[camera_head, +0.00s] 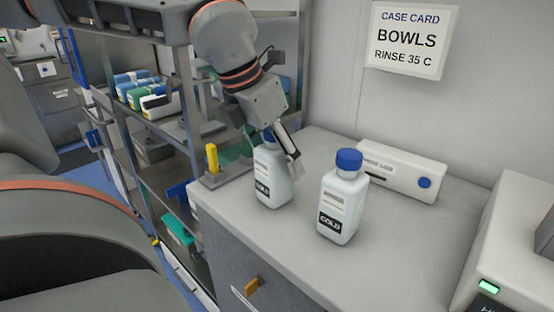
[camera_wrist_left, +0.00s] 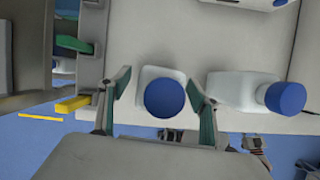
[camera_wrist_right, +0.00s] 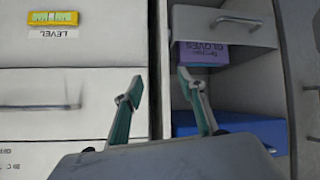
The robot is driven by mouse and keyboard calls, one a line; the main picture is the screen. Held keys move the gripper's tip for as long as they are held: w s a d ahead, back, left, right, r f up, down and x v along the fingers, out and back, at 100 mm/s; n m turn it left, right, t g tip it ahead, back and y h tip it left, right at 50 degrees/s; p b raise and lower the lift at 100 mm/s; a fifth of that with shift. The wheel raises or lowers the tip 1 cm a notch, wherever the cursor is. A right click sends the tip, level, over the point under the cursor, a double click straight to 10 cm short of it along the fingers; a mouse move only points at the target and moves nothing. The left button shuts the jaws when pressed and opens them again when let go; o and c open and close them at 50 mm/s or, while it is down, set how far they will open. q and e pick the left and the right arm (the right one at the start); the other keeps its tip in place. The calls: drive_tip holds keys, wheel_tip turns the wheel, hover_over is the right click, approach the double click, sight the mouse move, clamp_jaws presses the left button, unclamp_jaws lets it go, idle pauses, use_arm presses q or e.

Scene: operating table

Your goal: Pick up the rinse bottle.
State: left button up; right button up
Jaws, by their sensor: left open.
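Two white bottles with blue caps stand upright on the grey counter (camera_head: 390,245). The left bottle (camera_head: 270,185) is partly hidden by my left gripper (camera_head: 280,150); the right bottle (camera_head: 343,205) is in clear view. Both have a dark label that seems to read "COLD". In the left wrist view the left bottle's cap (camera_wrist_left: 165,98) lies between the two open fingers of my left gripper (camera_wrist_left: 160,100), with gaps on both sides. The right bottle (camera_wrist_left: 235,90) is just outside the right finger there. My right gripper (camera_wrist_right: 165,108) shows only in its own wrist view, open and empty.
A white box with a blue knob (camera_head: 400,172) lies behind the bottles. A yellow post (camera_head: 212,160) stands left of the left bottle. A card reading "BOWLS RINSE 35 C" (camera_head: 408,38) hangs on the wall. Drawers and a purple glove box (camera_wrist_right: 205,53) are near my right gripper.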

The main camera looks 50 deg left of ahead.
sight(282, 168)
use_arm(q)
drive_tip(key=x, duration=0.3)
drive_tip(key=shift+f, duration=0.1)
drive_tip(key=shift+w+f+b, duration=0.15)
drive_tip(key=shift+b, duration=0.15)
drive_tip(key=c, duration=1.7)
drive_tip(key=shift+o, duration=0.2)
use_arm(e)
drive_tip(key=shift+w+a+r, duration=0.1)
drive_tip(key=shift+w+a, duration=0.05)
drive_tip(key=shift+w, duration=0.15)
use_arm(q)
drive_tip(key=shift+r, duration=0.3)
